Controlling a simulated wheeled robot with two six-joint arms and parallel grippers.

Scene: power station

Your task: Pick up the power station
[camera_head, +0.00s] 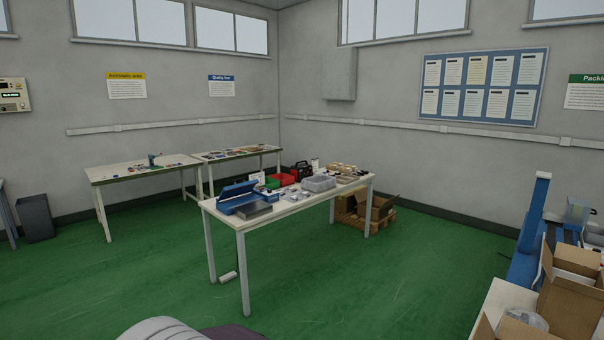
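A small black and red boxy unit (300,170), which looks like the power station, stands upright near the back edge of the white table (225,216) in the middle of the room. It is small in view, and the red bin in front hides part of its lower side. Neither of my grippers is in view.
The table also bears an open blue toolbox (240,208), a red bin (284,180), a clear grey bin (318,183) and small parts. Cardboard boxes (378,206) sit on a pallet behind it. A packing bench (500,300) is at right. Green floor (340,285) before the table is mostly clear.

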